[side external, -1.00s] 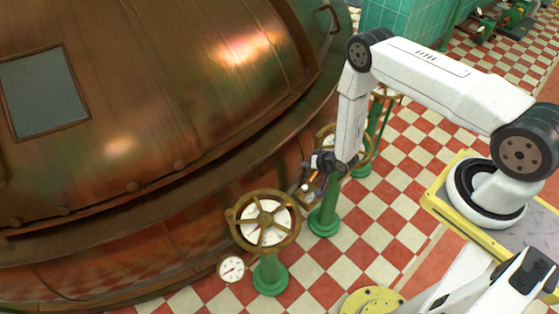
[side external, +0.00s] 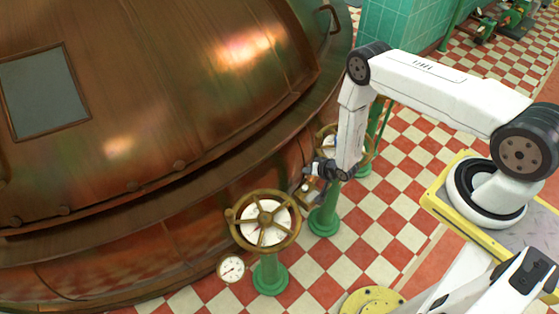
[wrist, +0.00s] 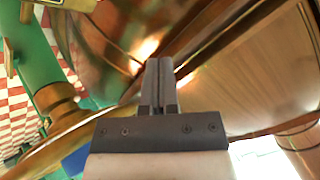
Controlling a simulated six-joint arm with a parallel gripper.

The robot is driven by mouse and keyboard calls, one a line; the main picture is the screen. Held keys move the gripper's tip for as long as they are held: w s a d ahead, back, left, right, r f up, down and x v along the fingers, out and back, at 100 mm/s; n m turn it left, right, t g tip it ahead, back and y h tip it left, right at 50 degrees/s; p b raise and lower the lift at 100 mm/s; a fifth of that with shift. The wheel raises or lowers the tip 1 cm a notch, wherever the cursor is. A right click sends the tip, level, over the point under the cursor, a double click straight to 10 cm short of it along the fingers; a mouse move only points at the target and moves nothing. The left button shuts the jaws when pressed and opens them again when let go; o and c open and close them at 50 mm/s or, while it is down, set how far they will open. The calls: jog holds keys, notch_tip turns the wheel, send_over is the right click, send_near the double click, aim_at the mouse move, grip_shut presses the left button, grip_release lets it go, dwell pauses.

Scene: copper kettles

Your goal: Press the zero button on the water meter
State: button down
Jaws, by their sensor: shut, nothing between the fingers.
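My gripper (side external: 308,170) is low beside the copper kettle (side external: 150,110), near a green-posted handwheel, in the side external view. In the wrist view its two fingers (wrist: 158,70) are shut together with nothing between them. A small brass and white fitting (side external: 308,190) shows just below the gripper in the side view. It may be the water meter, but it is too small and partly covered to be sure. I cannot make out a zero button in either view. I cannot tell whether the fingertips touch anything.
A brass handwheel (side external: 264,206) stands in front on a green post, with a small white-faced gauge (side external: 231,268) to its left. Another handwheel is partly behind my arm. In the wrist view a green post (wrist: 30,55) and brass rim (wrist: 60,140) are close on the left.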

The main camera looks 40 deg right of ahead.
aim_at(307, 189)
jog(key=shift+f, duration=3.75)
jog(key=shift+f, duration=0.25)
jog(key=shift+f, duration=0.2)
jog(key=shift+f, duration=0.5)
jog(key=shift+r, duration=0.1)
dwell(0.6)
jog(key=shift+r, duration=0.85)
jog(key=shift+r, duration=0.1)
jog(key=shift+r, duration=2.4)
